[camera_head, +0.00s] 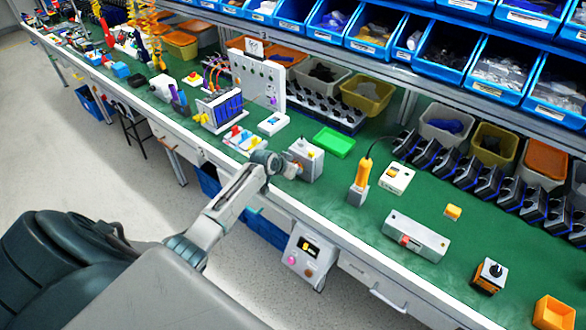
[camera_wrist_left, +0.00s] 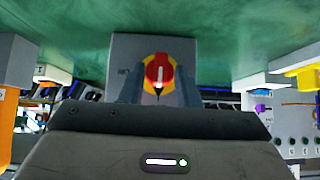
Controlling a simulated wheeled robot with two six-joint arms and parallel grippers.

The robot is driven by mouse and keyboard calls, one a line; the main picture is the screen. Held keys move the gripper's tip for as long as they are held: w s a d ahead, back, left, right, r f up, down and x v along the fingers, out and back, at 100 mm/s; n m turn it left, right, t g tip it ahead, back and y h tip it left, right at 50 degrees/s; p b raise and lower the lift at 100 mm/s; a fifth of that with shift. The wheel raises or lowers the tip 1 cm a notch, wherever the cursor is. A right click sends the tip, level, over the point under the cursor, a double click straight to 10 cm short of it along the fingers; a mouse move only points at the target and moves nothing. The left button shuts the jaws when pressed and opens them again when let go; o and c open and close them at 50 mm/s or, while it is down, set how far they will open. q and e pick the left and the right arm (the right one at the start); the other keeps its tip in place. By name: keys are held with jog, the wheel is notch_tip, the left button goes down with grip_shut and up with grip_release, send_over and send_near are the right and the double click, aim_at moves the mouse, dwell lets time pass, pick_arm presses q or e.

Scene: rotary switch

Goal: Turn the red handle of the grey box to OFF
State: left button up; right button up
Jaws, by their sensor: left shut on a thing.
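The grey box (camera_head: 309,158) stands near the front edge of the green bench in the head view. In the left wrist view the grey box (camera_wrist_left: 124,52) carries a round red handle (camera_wrist_left: 158,68) on a yellow plate (camera_wrist_left: 171,90). A white mark on the handle runs about upright in that picture. My left gripper (camera_wrist_left: 160,82) is shut on the red handle, one finger on each side. In the head view my left gripper (camera_head: 290,168) meets the box's front face and hides most of the handle. Lettering beside the plate is partly hidden. My right gripper is not in view.
A green tray (camera_head: 334,143) lies behind the box. An orange-handled tool (camera_head: 363,172) stands to its right, with a long grey switch box (camera_head: 415,237) farther right. Colored blocks (camera_head: 240,140) lie to its left. The bench's white front edge (camera_head: 345,242) runs below.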

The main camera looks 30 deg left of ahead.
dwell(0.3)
pick_arm(q)
jog(key=o, duration=0.6)
jog(key=shift+b+v, duration=1.05)
jog(key=shift+v, duration=4.35)
jog(key=shift+a, duration=0.15)
